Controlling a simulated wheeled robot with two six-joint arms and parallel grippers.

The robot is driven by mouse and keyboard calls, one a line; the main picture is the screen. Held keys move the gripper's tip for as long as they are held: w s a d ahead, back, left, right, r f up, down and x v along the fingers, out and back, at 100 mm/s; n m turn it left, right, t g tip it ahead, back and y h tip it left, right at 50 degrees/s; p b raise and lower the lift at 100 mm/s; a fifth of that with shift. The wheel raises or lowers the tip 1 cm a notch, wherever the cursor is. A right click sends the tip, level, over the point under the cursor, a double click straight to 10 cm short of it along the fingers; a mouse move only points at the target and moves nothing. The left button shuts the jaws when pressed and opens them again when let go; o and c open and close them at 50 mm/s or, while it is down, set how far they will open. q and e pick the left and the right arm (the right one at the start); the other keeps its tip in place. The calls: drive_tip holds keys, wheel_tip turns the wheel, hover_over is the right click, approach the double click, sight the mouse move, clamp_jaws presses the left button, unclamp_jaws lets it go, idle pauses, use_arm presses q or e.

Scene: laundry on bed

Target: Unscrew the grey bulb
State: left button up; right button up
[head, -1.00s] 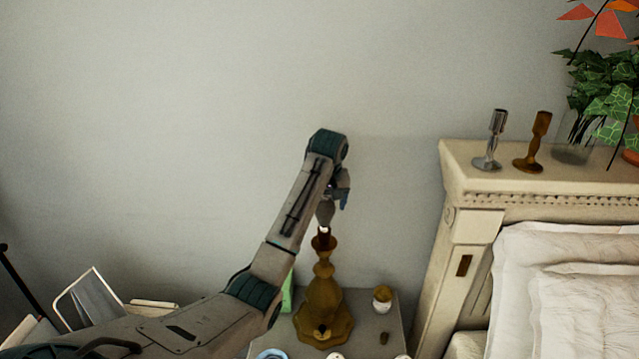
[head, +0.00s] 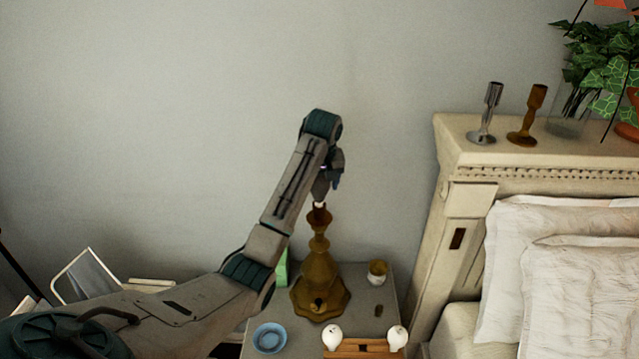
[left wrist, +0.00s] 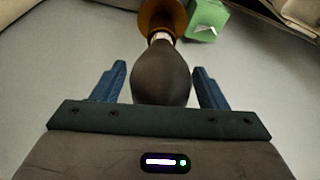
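The grey bulb (left wrist: 161,76) sits at the top of the brass lamp (head: 319,268), its narrow end toward the socket, in the left wrist view. In the head view my left gripper (head: 330,185) is over the lamp's top and covers most of the bulb. In the left wrist view the two blue fingers of my left gripper (left wrist: 159,86) stand on either side of the bulb, with a gap on each side. The gripper is open around the bulb. The lamp stands upright on the nightstand (head: 384,297). My right gripper is not in view.
On the nightstand are a blue dish (head: 270,338), a small brass-coloured cup (head: 377,271), a green box (head: 281,267) and two white bulbs (head: 331,335) by a wooden holder (head: 362,349). The bed headboard (head: 470,160) rises to the right, with two candlesticks and a plant on top.

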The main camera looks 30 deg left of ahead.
use_arm(q)
drive_tip(key=m+h, duration=0.1)
drive_tip(key=m, duration=0.5)
drive_tip(key=shift+a+t, duration=0.1)
drive_tip(key=shift+t, duration=0.3)
drive_tip(key=m+h, duration=0.1)
drive_tip(key=m, duration=0.2)
drive_tip(key=m+h, duration=0.1)
drive_tip(key=m, duration=0.2)
drive_tip(key=m+h, duration=0.1)
drive_tip(key=m, duration=0.3)
drive_tip(key=shift+m+g, duration=0.3)
drive_tip(key=m, duration=0.4)
drive_tip(key=shift+g+h, duration=0.4)
drive_tip(key=c, duration=0.8)
drive_tip(key=shift+n+t+y, duration=0.3)
drive_tip(key=shift+n+t, duration=0.1)
drive_tip(key=shift+n, duration=1.3)
